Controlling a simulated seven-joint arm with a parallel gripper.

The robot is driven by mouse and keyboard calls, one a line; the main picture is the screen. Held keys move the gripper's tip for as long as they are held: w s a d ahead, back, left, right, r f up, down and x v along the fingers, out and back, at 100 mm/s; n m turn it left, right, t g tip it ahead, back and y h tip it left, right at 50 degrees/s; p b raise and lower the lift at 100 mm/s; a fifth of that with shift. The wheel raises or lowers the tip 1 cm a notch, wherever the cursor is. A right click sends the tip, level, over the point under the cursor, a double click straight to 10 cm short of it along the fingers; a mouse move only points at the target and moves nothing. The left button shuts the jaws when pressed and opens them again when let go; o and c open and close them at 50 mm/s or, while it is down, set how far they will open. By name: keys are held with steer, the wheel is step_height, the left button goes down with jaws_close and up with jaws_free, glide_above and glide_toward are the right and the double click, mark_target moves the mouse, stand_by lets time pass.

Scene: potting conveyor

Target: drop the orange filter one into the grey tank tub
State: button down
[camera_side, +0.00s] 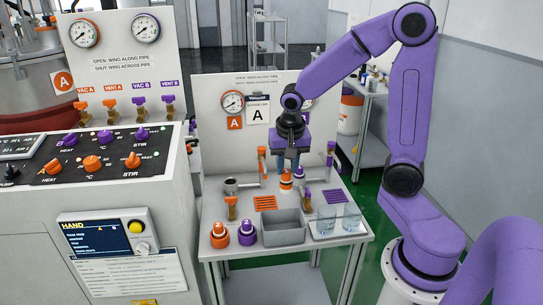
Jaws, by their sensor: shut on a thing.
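My gripper (290,170) points down over the middle of the small table and is shut on a small orange and white filter piece (286,181). The filter piece hangs just below the fingers, behind and above the grey tub (283,238). The grey tub is an open rectangular box at the table's front middle. The part of its inside that shows looks empty. The exact grip on the filter piece is too small to make out.
An orange knob-shaped piece (219,236) and a purple one (247,233) stand left of the tub. Two clear beakers (326,221) stand to its right. Upright orange (262,163) and purple (330,155) valve handles rise behind, before the gauge panel (215,95).

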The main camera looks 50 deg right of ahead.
mark_target(288, 178)
steer(key=shift+s+f, duration=0.25)
steer(key=shift+f, duration=2.8)
steer(key=c, duration=0.8)
jaws_free()
steer(key=r, duration=0.5)
steer(key=s+a+r, duration=0.1)
steer(key=r, duration=0.5)
steer(key=s+a+r, duration=0.1)
steer(key=r, duration=0.5)
steer(key=shift+s+a, duration=0.2)
